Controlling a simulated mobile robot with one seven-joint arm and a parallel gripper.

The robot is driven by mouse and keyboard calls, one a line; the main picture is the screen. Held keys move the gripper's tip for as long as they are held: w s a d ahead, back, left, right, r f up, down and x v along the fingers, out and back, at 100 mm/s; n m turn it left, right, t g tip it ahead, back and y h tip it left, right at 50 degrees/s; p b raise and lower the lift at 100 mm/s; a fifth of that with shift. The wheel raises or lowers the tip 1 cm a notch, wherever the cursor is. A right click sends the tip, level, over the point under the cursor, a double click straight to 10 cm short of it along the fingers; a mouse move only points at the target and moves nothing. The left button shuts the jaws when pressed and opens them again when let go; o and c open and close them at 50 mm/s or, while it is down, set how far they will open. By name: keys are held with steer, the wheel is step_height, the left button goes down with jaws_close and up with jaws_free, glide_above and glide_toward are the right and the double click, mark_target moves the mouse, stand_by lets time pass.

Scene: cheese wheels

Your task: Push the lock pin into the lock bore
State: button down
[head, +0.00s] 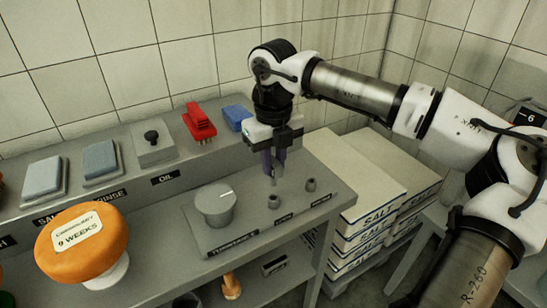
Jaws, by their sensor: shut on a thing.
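My gripper (274,166) points down over the right part of the grey bench and is shut on a slim grey pin, which I take to be the lock pin (274,180). The pin hangs upright below the fingers; its upper part is hidden between them. Just below it in the picture stands a small grey collar (274,202). A second small grey collar (310,185) stands to the right. I cannot tell which collar is the lock bore, nor whether the pin tip touches anything.
A grey round turntable-like drum (215,206) stands left of the pin. An orange cheese wheel (82,241) sits at the front left. A red brush (199,123) and a blue block (237,117) lie on the back shelf. Stacked salt boxes (365,190) stand at right.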

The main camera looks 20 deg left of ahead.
mark_target(274, 185)
steer(key=shift+f+b, duration=0.7)
steer(key=shift+f, duration=0.6)
steer(key=shift+f+b, duration=2.15)
stand_by(0.9)
steer(key=c, duration=1.2)
jaws_free()
steer(key=shift+r, duration=0.1)
steer(key=shift+r, duration=0.1)
step_height(274, 185, up, 14)
steer(key=shift+f+b, duration=0.15)
steer(key=shift+b, duration=0.2)
